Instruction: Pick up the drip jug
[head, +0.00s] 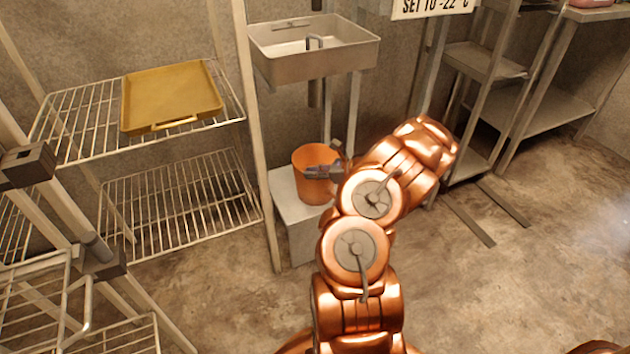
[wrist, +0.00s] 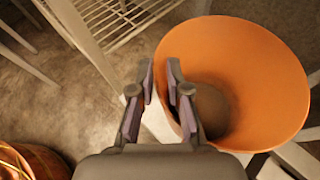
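The drip jug (head: 312,191) is an orange, wide-mouthed container standing upright on a pale block under the sink. It fills the right of the wrist view (wrist: 245,60), where I look down into its empty-looking inside. My gripper (head: 323,172) is in front of the jug in the head view. In the wrist view the fingers of my gripper (wrist: 161,72) are a small gap apart at the jug's left rim. The right finger overlaps the jug's mouth, and the left one is outside it. Whether either finger touches the wall cannot be told. My arm hides the jug's lower right side.
The pale block (head: 285,205) is beneath the jug, and a metal sink (head: 315,55) hangs above it. A wire rack with a yellow tray (head: 170,95) stands at left, its post close to the jug. Metal shelving (head: 485,60) stands at right. Open floor (head: 500,290) lies at front right.

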